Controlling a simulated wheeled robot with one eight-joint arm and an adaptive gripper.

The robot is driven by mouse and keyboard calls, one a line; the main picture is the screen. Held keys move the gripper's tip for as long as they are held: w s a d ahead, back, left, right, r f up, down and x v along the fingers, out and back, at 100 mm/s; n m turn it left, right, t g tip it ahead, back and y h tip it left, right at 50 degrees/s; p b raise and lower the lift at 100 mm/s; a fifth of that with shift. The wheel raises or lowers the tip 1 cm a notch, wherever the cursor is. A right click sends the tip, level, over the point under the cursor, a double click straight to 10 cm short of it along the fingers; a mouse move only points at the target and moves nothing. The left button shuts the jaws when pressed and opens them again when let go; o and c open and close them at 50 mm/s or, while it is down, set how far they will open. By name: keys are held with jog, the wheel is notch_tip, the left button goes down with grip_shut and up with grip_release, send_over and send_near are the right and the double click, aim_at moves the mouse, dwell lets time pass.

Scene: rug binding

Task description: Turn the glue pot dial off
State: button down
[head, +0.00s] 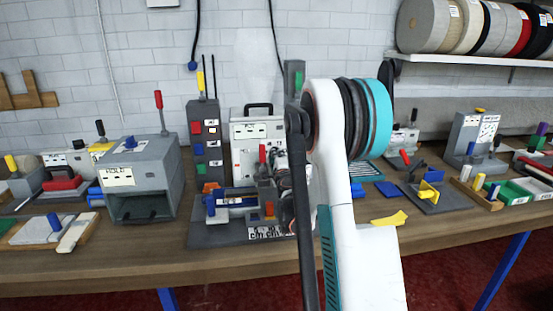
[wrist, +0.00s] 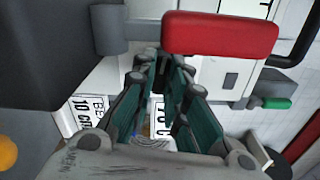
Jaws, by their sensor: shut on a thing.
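My gripper (wrist: 168,68) reaches down at the bench machine with a grey base (head: 200,236). In the wrist view its green-padded fingers come together at the tips on a small dark grey part, mostly hidden between them. A red handle (wrist: 220,35) on a grey stem lies just past the fingertips. In the head view a red knob (head: 263,153) stands on this machine, and my arm hides much of its right side. I cannot tell for sure which part is the glue pot or its dial, or how the dial is turned.
A grey box machine (head: 140,185) with a red lever stands to the left. A dark panel (head: 207,145) with coloured buttons stands behind. A blue and yellow fixture (head: 430,190) and a yellow scrap (head: 390,219) lie to the right. The bench's front edge (head: 120,280) is clear.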

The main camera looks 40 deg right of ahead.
jog(key=shift+n, duration=1.1)
jog(key=c, duration=1.6)
grip_release()
jog(key=v, duration=1.2)
